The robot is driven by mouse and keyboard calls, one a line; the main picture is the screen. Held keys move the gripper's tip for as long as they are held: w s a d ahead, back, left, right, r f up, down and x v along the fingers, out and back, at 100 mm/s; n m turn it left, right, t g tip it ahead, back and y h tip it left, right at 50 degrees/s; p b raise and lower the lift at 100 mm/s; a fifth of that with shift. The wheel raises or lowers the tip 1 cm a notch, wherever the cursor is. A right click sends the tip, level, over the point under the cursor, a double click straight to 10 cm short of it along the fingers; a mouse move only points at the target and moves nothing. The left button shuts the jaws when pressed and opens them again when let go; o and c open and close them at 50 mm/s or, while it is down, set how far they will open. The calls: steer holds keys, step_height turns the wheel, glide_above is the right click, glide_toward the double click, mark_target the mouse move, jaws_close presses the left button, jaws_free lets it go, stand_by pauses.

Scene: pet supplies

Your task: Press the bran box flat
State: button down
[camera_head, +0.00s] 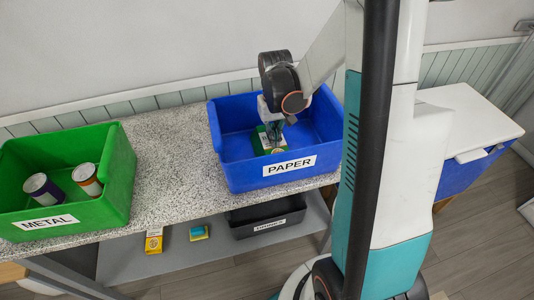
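A small green carton with pale and yellow patches (257,138) lies inside the blue bin (228,168) labelled PAPER. Its print is too small to read, so I cannot tell whether it is the bran box, nor how flat it is. My gripper (273,134) reaches down into this bin, right over the carton, and hides part of it. I cannot tell whether the fingers touch the carton or are open or shut.
A green bin (121,177) labelled METAL holds two cans on the speckled counter (170,160). On the lower shelf (180,262) are a yellow-and-white box (154,241), a teal-and-yellow item (199,233) and a black bin (265,221). A blue container with a white lid (465,120) stands at right.

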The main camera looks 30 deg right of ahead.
steer(key=shift+w+a+r+p, duration=0.1)
steer(key=shift+a+r+p, duration=0.1)
steer(key=shift+r+p, duration=0.15)
step_height(320, 180, up, 8)
steer(key=p, duration=0.5)
steer(key=shift+r, duration=0.15)
steer(key=w+a+r+n+t+b, duration=0.1)
steer(key=a+r+n+t+b, duration=0.3)
steer(key=a+r, duration=0.55)
steer(key=s+a+f+t+b, duration=0.1)
steer(key=s+a, duration=0.1)
steer(key=s, duration=0.5)
steer(key=s+a+f+t+b, duration=0.1)
steer(key=s+a+t+b, duration=0.1)
steer(key=s, duration=0.5)
steer(key=shift+a+f+m, duration=0.4)
steer(key=shift+a, duration=0.15)
